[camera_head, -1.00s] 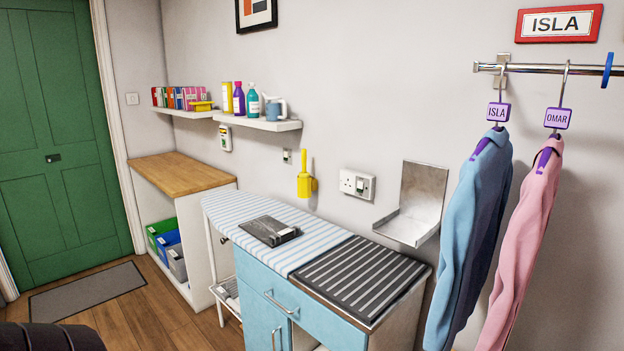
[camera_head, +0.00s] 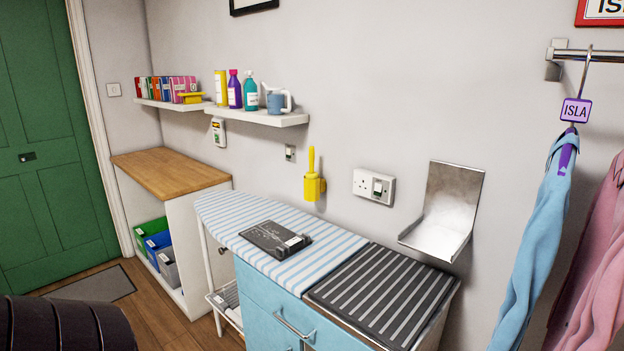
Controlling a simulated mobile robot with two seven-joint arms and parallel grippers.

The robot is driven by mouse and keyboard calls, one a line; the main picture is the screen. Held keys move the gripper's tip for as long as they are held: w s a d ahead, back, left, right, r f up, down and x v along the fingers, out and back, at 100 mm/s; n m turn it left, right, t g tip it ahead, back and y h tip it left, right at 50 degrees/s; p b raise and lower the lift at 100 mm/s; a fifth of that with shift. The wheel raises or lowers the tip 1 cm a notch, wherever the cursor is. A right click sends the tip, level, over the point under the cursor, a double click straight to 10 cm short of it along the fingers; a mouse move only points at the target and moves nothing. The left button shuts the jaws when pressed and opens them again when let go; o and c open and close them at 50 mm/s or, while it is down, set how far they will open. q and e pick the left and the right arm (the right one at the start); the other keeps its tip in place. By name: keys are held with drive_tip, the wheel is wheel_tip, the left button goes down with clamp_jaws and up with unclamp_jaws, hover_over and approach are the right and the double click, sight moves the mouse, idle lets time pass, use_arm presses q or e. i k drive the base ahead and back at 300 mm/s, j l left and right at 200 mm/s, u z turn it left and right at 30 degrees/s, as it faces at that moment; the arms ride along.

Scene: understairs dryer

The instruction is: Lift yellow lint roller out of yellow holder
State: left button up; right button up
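The yellow lint roller (camera_head: 312,161) stands upright in the yellow holder (camera_head: 312,188), which is fixed to the wall above the back edge of the ironing board. Only the roller's upper part shows above the holder; the rest is hidden inside it. Neither of my grippers is in view. A dark ribbed shape, likely part of my own arm, shows at the bottom left corner.
The striped ironing board (camera_head: 225,212) lies below the holder, with a dark flat object (camera_head: 275,240) on it. A wall socket (camera_head: 374,187) and a metal wall tray (camera_head: 445,215) are to the right. A shelf (camera_head: 285,119) with bottles hangs above left. Clothes hang at far right.

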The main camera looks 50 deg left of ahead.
sight(311, 174)
drive_tip(key=j, duration=1.75)
drive_tip(key=i+z, duration=0.05)
drive_tip(key=i, duration=0.05)
